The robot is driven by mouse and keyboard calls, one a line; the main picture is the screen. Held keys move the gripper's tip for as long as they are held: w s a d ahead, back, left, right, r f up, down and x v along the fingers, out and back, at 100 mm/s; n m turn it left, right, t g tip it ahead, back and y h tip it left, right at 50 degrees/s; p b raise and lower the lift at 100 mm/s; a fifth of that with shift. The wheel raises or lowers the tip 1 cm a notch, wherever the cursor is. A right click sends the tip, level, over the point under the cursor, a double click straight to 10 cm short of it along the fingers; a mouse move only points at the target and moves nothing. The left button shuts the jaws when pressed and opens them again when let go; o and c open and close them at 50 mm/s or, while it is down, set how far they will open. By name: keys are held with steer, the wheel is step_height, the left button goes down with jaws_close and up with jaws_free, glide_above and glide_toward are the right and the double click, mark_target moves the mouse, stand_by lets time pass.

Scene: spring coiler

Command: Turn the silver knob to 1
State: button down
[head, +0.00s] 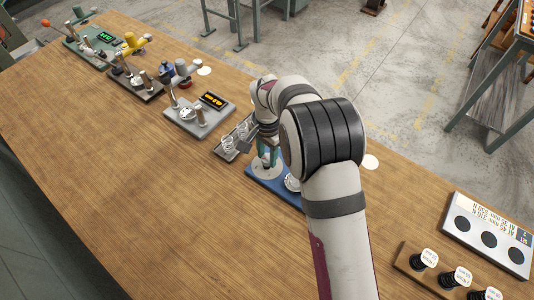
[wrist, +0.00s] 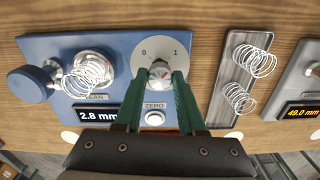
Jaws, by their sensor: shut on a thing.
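The silver knob (wrist: 160,73) sits on a pale round dial (wrist: 143,47) marked 0 at upper left and 1 at upper right, on a blue device (wrist: 45,48). A small red mark shows on the knob's face; which number it points to is too small to tell. My gripper (wrist: 162,78) has its green fingers on both sides of the knob and is shut on it. In the head view, my gripper (head: 267,158) is over the blue device (head: 262,183), and my arm hides part of that device.
The blue device also has a blue handwheel (wrist: 27,84), a coil spring (wrist: 90,73), a display reading 2.8 mm (wrist: 97,115) and a ZERO button (wrist: 155,118). A grey tray (wrist: 228,80) with two springs stands to its right. Wooden table (head: 130,200) is clear at front left.

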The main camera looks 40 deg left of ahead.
mark_target(267, 158)
steer(key=shift+m, duration=0.7)
steer(key=c, duration=0.5)
jaws_free()
step_height(267, 158, up, 16)
steer(key=shift+f, duration=0.1)
